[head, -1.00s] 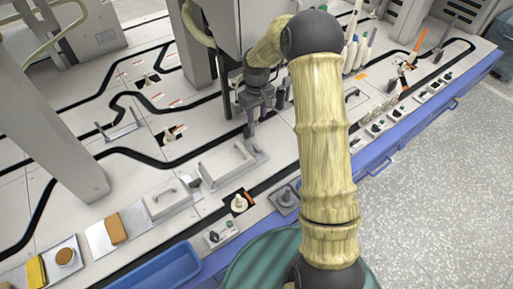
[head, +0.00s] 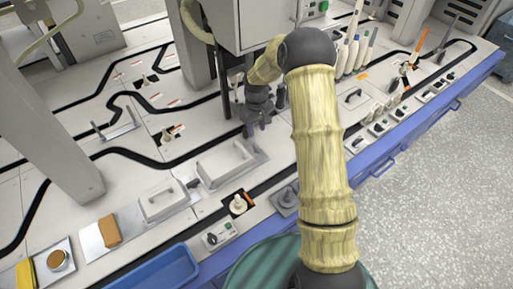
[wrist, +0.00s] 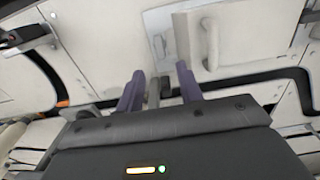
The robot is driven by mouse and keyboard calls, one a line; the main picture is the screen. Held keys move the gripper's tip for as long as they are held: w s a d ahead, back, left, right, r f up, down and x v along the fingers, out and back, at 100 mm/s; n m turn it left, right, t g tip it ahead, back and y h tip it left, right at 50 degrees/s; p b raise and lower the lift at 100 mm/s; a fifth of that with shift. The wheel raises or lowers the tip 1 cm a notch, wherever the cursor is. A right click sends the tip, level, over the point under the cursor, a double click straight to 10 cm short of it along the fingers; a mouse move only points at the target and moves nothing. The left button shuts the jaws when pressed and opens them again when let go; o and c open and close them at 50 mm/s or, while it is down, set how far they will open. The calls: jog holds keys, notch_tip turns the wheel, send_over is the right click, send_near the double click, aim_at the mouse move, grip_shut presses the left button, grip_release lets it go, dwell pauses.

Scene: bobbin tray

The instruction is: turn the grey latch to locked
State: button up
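My gripper (wrist: 160,88) shows in the wrist view with its two purple-grey fingers apart. A grey upright piece (wrist: 153,93) stands between the fingers, closer to the left one. It looks like the grey latch, but its lower part is hidden behind the gripper body and its lock position cannot be read. I cannot tell whether a finger touches it. In the head view my gripper (head: 257,126) points down at the worktop, just behind the raised white housing. No latch can be made out there behind the fingers and arm.
The raised white housing (head: 226,164) lies just in front of the gripper. A white lid with a handle (head: 162,203) is left of it. A light knob (head: 238,205) and a grey knob (head: 287,197) are near the front edge. A blue tray (head: 160,272) sits at front left.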

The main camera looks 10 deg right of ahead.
aim_at(257, 147)
notch_tip(257, 147, down, 10)
jog(key=b, duration=0.4)
jog(key=shift+r, duration=0.2)
grip_shut()
